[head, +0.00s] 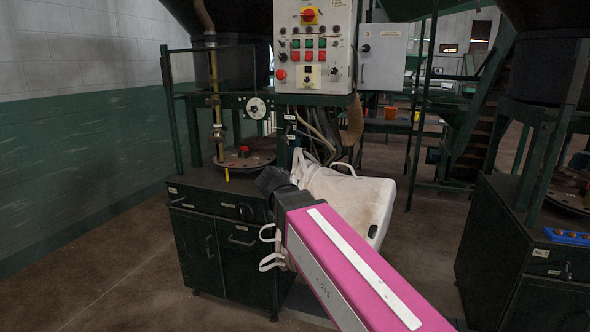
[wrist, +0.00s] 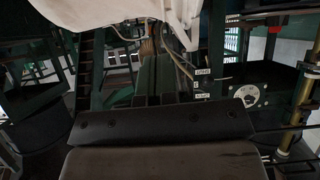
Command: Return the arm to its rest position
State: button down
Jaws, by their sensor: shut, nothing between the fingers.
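My pink arm with a white stripe reaches up from the bottom right in the head view. Its dark end with my gripper (head: 270,180) is in front of the black cabinet, left of and close to the hanging white bulk bag (head: 352,203). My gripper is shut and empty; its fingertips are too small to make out. Whether it touches the bag I cannot tell. In the wrist view, which looks upside down, white bag cloth (wrist: 110,14) fills the top and a dark part crosses the bottom.
The black cabinet (head: 222,245) and a control box (head: 314,45) stand behind the bag. A brass pipe (head: 215,85) rises at the left. A second cabinet (head: 510,255) with a blue tray (head: 567,236) stands at right. Floor at the front left is clear.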

jog(key=s+d+f+n+g, duration=0.1)
jog(key=s+d+f+g, duration=0.15)
jog(key=d+f, duration=0.5)
jog(key=s+d+f+g, duration=0.2)
jog(key=d+f+g, duration=0.25)
jog(key=f, duration=0.65)
jog(key=s+d+f+n+g+y, duration=0.1)
jog(key=s+d+f+g+y, duration=0.1)
jog(key=s+d+f, duration=0.2)
jog(key=s+d+f+n+g+y, duration=0.1)
jog(key=s+d+f, duration=0.4)
jog(key=f, duration=0.5)
jog(key=shift+s+g+y, duration=0.5)
jog(key=shift+s+g, duration=0.05)
jog(key=shift+g, duration=0.25)
jog(key=shift+d+f, duration=0.1)
